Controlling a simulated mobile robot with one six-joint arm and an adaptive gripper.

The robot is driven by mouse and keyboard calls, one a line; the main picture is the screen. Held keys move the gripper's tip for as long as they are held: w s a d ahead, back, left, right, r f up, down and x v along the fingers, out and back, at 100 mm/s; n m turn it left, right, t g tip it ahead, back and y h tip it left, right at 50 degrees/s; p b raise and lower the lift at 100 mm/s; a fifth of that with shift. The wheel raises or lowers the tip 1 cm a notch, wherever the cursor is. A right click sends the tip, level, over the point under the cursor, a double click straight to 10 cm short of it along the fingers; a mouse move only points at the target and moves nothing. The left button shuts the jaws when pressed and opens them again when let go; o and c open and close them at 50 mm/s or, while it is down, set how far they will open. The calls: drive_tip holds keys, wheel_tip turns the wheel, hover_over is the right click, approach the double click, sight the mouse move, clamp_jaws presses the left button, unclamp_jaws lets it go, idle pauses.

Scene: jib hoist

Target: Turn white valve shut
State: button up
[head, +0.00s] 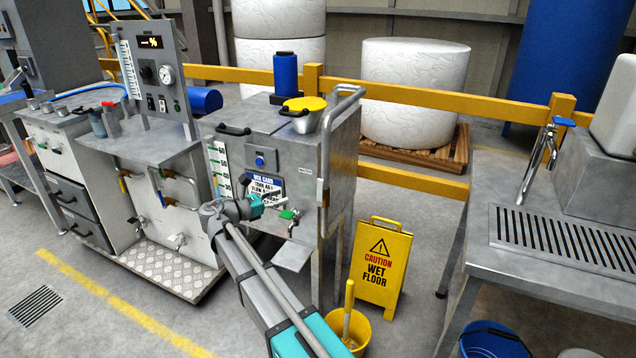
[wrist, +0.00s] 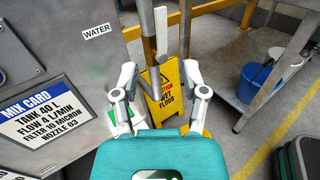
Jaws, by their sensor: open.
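A white lever handle (wrist: 161,30) stands upright on a grey stem in the wrist view, beyond my fingertips near the top and beside the WATER label. It looks like the white valve. In the head view a pale lever (head: 322,190) shows small at the cabinet's right front edge, under the WATER label. My gripper (wrist: 161,75) is open and empty, with its two fingers spread below the lever and apart from it. In the head view my gripper (head: 272,199) is in front of the steel cabinet. A green-handled tap (head: 288,214) sits just right of and below it.
The steel cabinet (head: 235,140) carries a MIX CARD (wrist: 45,110). A yellow wet floor sign (head: 381,265) and a yellow bucket (head: 346,330) stand at its right. A sink bench (head: 480,230) is farther right. Floor between sign and bench is mostly clear.

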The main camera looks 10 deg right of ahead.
sight(320, 184)
drive_tip(key=shift+d, duration=0.15)
drive_tip(key=x, duration=1.3)
drive_tip(key=shift+w+d+f, duration=0.1)
drive_tip(key=shift+d, duration=0.2)
